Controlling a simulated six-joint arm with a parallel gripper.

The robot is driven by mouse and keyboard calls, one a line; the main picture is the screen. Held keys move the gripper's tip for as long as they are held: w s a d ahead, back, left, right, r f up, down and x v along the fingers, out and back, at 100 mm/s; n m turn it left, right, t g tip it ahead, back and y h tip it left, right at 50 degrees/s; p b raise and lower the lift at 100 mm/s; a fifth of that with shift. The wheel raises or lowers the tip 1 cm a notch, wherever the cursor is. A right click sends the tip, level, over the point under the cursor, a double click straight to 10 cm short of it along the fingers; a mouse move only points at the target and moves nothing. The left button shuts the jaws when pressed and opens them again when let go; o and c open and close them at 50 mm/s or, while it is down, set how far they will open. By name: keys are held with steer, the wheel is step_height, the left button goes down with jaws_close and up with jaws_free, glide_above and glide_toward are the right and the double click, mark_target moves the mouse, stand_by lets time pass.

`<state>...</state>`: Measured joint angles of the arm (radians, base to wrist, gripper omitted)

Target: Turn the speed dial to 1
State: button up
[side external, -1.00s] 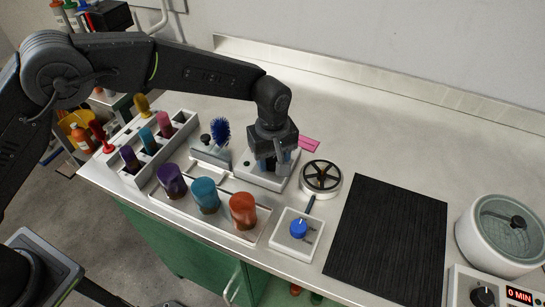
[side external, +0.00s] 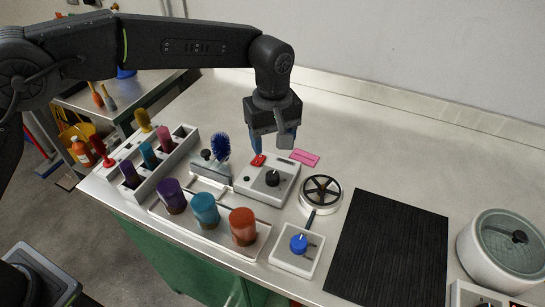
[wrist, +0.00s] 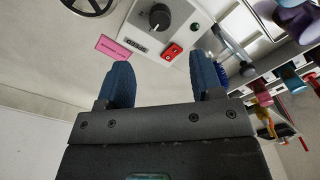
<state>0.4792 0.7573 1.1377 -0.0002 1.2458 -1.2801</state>
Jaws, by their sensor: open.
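A white box (side external: 254,187) stands behind the tray of cups, with a round black dial (side external: 272,178) and a red rocker switch (side external: 258,160). In the wrist view the black dial (wrist: 158,17) is at the top with a pale pointer mark; I cannot read its setting. The red switch (wrist: 173,51) and a small dark display (wrist: 132,46) sit on the box's near edge there. Which knob is the speed dial is not labelled legibly. My gripper (side external: 271,143) is open and empty, above and behind the box, apart from the dial. Its blue fingers (wrist: 162,75) show in the wrist view.
A black-spoked wheel (side external: 321,190), pink pad (side external: 305,157), tray of colored cups (side external: 205,208), tube rack (side external: 150,160) and blue brush (side external: 221,146) surround the box. A dark mat (side external: 390,245) lies right. The back counter is clear.

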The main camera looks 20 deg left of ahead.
steer(key=shift+r, duration=1.6)
steer(key=s+a+r+m+t, duration=0.1)
steer(key=s+a+r+m, duration=0.1)
steer(key=s+a+r, duration=0.5)
steer(key=s+a+r+m+t, duration=0.25)
steer(key=a+r, duration=0.25)
steer(key=a, duration=0.4)
steer(key=s+a+f+m+t, duration=0.1)
steer(key=s+a, duration=0.3)
steer(key=s, duration=0.4)
steer(key=s+a+f+m+t, duration=0.1)
steer(key=s+a+f+m, duration=0.2)
steer(key=s, duration=0.6)
steer(key=shift+a+f+m, duration=0.3)
steer(key=shift+a+m, duration=0.05)
steer(key=shift+a, duration=0.65)
